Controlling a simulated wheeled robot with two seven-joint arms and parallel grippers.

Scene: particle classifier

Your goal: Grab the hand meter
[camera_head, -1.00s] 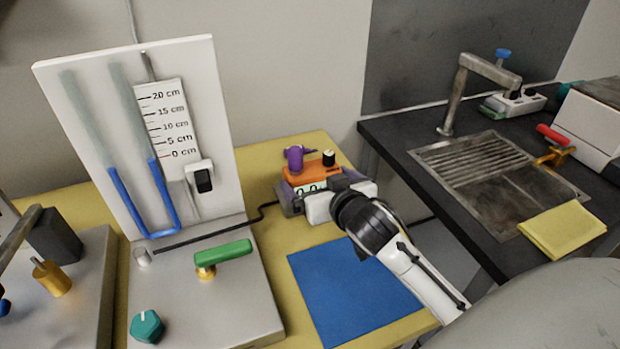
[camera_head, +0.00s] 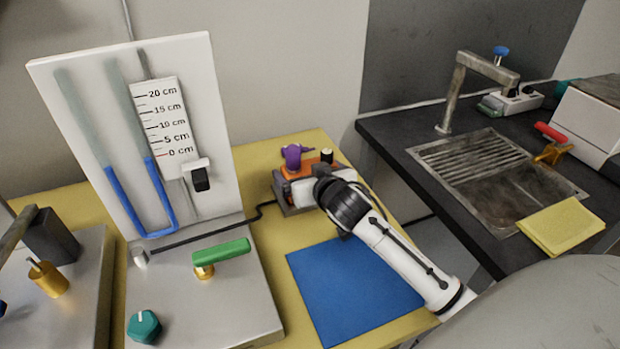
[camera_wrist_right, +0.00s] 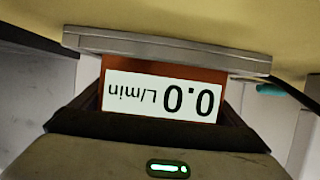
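The meter (camera_head: 326,170) is a small orange device with a grey base, standing on the yellow table behind the blue mat. A purple fitting (camera_head: 292,156) and a black-topped knob (camera_head: 327,156) are on top of it. In the right wrist view its white display (camera_wrist_right: 160,97) reads 0.0 L/min, upside down and close to the camera. My right gripper (camera_head: 303,191) is at the meter's front and covers its display in the head view. Its fingertips are not clearly seen, so its opening and any contact cannot be told. My left gripper is not in view.
A manometer board (camera_head: 200,100) with a blue-filled tube stands left. Its metal base (camera_head: 220,310) carries a green-handled valve (camera_head: 220,251) and teal knob (camera_head: 144,326). The blue mat (camera_head: 335,290) is bare. A dark counter with a sink (camera_head: 520,205) and yellow cloth (camera_head: 562,227) is right.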

